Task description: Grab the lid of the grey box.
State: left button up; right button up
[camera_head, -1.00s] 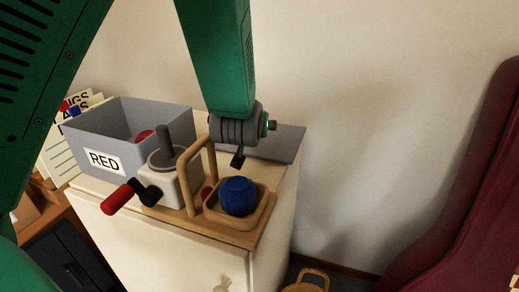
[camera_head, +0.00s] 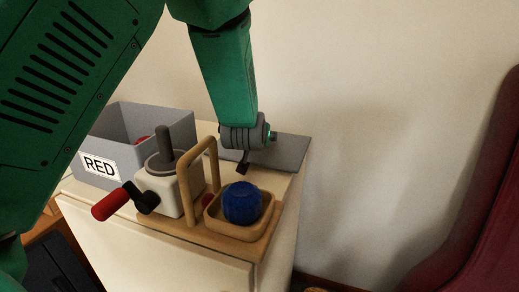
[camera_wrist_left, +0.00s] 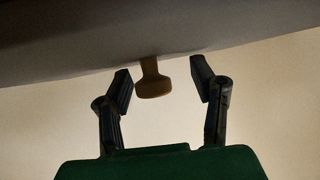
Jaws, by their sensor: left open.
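The grey box (camera_head: 178,121), labelled RED, stands open on the cabinet top, with something red inside. Its flat grey lid (camera_head: 287,152) lies on the cabinet to the right, partly behind my left gripper. In the left wrist view the grey lid (camera_wrist_left: 60,45) fills the top, and its tan knob (camera_wrist_left: 152,80) sticks out between my fingers. My left gripper (camera_wrist_left: 162,83) is open, one finger on each side of the knob, with a visible gap at each side. In the head view the left gripper (camera_head: 243,162) is at the lid, its fingers mostly hidden. My right gripper is out of view.
In front of the lid is a wooden stand with an upright handle (camera_head: 186,180) and a tray (camera_head: 258,229) holding a blue object (camera_head: 242,203). A grey-white device (camera_head: 170,187) with a red-handled crank (camera_head: 110,204) stands left of it. The wall is behind.

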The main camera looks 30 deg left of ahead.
pick_arm(q)
jog(key=shift+d+r, duration=0.1)
jog(key=shift+d, duration=0.15)
jog(key=c, duration=0.8)
jog(key=shift+d+r, duration=0.1)
jog(key=shift+d, duration=0.2)
grip_shut()
